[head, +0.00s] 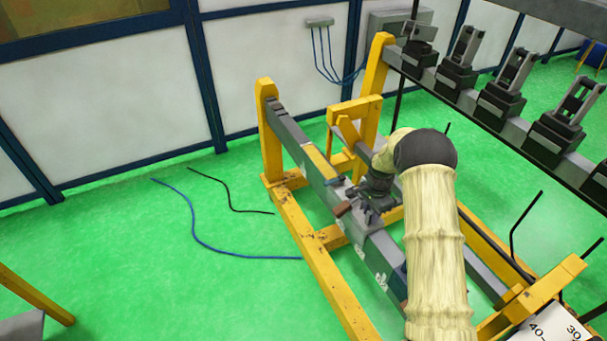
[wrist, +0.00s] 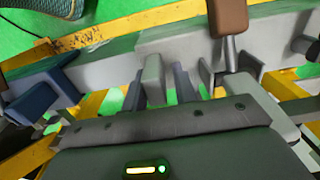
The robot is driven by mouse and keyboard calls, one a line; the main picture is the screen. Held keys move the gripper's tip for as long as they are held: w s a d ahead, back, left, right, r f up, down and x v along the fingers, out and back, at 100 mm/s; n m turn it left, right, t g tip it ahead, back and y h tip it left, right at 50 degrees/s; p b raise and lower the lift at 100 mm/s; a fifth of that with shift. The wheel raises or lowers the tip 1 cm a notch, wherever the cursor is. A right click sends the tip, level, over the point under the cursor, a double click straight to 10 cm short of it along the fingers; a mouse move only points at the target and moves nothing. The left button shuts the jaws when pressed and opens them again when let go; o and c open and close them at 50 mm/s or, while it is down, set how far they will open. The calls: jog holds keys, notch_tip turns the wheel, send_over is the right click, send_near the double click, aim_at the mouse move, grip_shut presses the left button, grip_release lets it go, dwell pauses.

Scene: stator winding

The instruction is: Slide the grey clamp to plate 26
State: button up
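The long grey beam (head: 295,140) runs from the back left toward the front, inside a yellow frame. My gripper (head: 369,204) is low over the middle of the beam, partly hidden by my arm. Beside it a brown handle (head: 342,208) sticks out to the left. In the wrist view the brown handle (wrist: 228,18) stands on a grey stem at the right. A light grey upright piece (wrist: 153,80), possibly part of the grey clamp, is in front of my gripper's body, among dark finger-like parts. I cannot tell whether my fingers touch it. No plate marked 26 is readable.
A blue piece (wrist: 38,103) is left of the gripper in the wrist view. A numbered white board (head: 552,325) shows 30 and 40 at lower right. Several black clamps stand on a raised rail (head: 515,130). Cables (head: 215,245) lie on the open green floor at left.

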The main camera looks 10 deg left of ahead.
aim_at(359, 208)
jog(key=shift+w+a+b, duration=0.35)
jog(key=shift+w+a, duration=0.3)
jog(key=shift+w, duration=0.25)
jog(key=shift+w+a+b, duration=0.3)
jog(key=shift+w+a, duration=0.4)
jog(key=shift+w, duration=0.25)
jog(key=shift+w+a+b, duration=0.35)
jog(key=shift+w+a, duration=0.3)
jog(key=shift+w, duration=0.25)
jog(key=shift+s+d, duration=0.2)
jog(key=shift+o, duration=0.4)
jog(key=shift+o, duration=1)
notch_tip(359, 208, up, 10)
jog(key=p, duration=0.5)
